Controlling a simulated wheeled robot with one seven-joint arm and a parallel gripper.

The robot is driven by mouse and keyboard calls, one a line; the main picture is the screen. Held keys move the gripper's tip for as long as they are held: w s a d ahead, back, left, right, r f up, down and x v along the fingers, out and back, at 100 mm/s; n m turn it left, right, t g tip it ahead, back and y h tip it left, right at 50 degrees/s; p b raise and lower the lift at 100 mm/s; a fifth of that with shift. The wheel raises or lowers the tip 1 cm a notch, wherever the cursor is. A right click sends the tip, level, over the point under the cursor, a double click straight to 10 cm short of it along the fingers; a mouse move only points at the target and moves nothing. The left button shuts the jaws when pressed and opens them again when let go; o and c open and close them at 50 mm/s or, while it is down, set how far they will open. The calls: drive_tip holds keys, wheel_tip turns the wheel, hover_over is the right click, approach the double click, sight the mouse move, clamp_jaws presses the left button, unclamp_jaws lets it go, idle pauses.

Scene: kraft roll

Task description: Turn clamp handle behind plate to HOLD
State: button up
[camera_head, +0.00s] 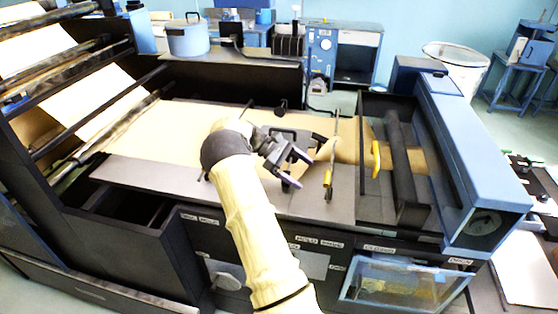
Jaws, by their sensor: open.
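My gripper (298,170) is open over the middle of the machine bed, its two fingers pointing right with nothing between them. A thin upright plate (335,142) stands nearly edge-on just right of the fingertips, with a gap between them. A yellow handle (328,180) is at its lower near end. A second yellow handle (376,160) is farther right, beside another thin upright panel (362,150). I cannot tell which part is the clamp handle, nor its setting. Small labels (307,240) on the front panel are too blurred to read surely.
Brown kraft paper (170,132) runs across the bed and rises near the plate. A dark roller (405,165) and a blue housing (470,150) stand at the right. A clear blue-framed bin (400,285) juts out at the front. Grey bed surface (150,178) is bare at left.

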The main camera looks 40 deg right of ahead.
drive_tip(key=b+v, duration=0.1)
drive_tip(key=v, duration=0.7)
drive_tip(key=shift+c, duration=0.4)
drive_tip(key=c, duration=0.7)
drive_tip(key=shift+s+a+f+t+y, duration=0.1)
drive_tip(key=shift+s+a+t+y, duration=0.25)
drive_tip(key=shift+t, duration=0.35)
drive_tip(key=c, duration=0.7)
drive_tip(key=s+a+t, duration=0.1)
drive_tip(key=a, duration=0.1)
drive_tip(key=s+a+f+t+y, duration=0.1)
drive_tip(key=a, duration=0.1)
drive_tip(key=a+m+t+y, duration=0.1)
drive_tip(key=shift+s+a+f+t, duration=0.2)
drive_tip(key=shift+s+a+t, duration=0.2)
clamp_jaws()
drive_tip(key=s+a+m+t+y, duration=0.2)
drive_tip(key=s+a+t, duration=0.1)
drive_tip(key=s+a, duration=0.5)
drive_tip(key=s+a+f+m+t+y, duration=0.1)
drive_tip(key=s+a+t, duration=0.3)
drive_tip(key=s+a, duration=0.5)
drive_tip(key=a+m+y, duration=0.1)
drive_tip(key=a, duration=0.3)
drive_tip(key=shift+a+f+m+t, duration=0.2)
drive_tip(key=shift+f+m+t, duration=0.1)
drive_tip(key=shift+m, duration=0.1)
drive_tip(key=shift+s+a, duration=0.1)
